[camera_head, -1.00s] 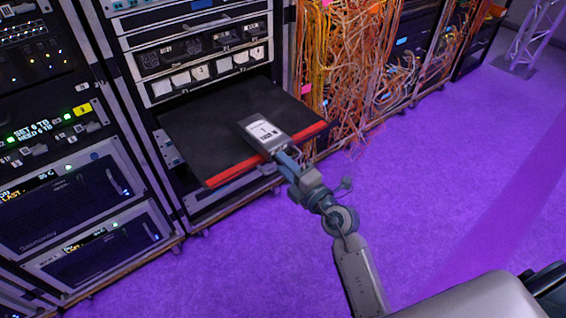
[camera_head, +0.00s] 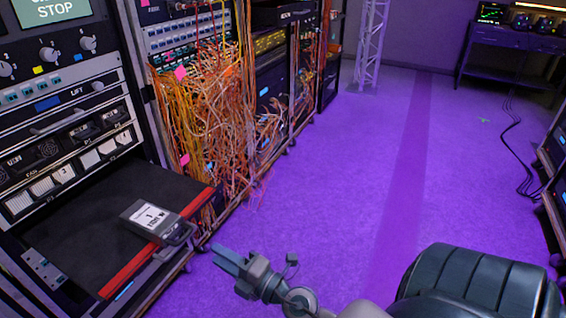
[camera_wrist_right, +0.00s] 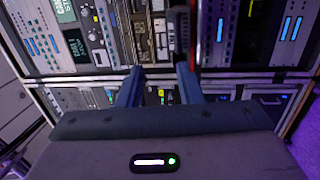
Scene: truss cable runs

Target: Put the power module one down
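The power module (camera_head: 154,219) is a dark grey box with a white label showing a 1 and a handle at its front. It lies flat on the black pull-out shelf (camera_head: 75,235), near the red front edge. My right gripper (camera_head: 226,258) is to the right of the module, in front of the rack, apart from it. In the right wrist view its two blue fingers (camera_wrist_right: 159,84) stand apart with nothing between them. My left gripper is not in view.
Orange and yellow cables (camera_head: 208,125) hang thickly from the rack beside the shelf. A truss tower (camera_head: 371,42) and a table (camera_head: 510,40) stand farther back. A loose black cable (camera_head: 515,150) lies on the floor at the right. The purple floor between is mostly clear.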

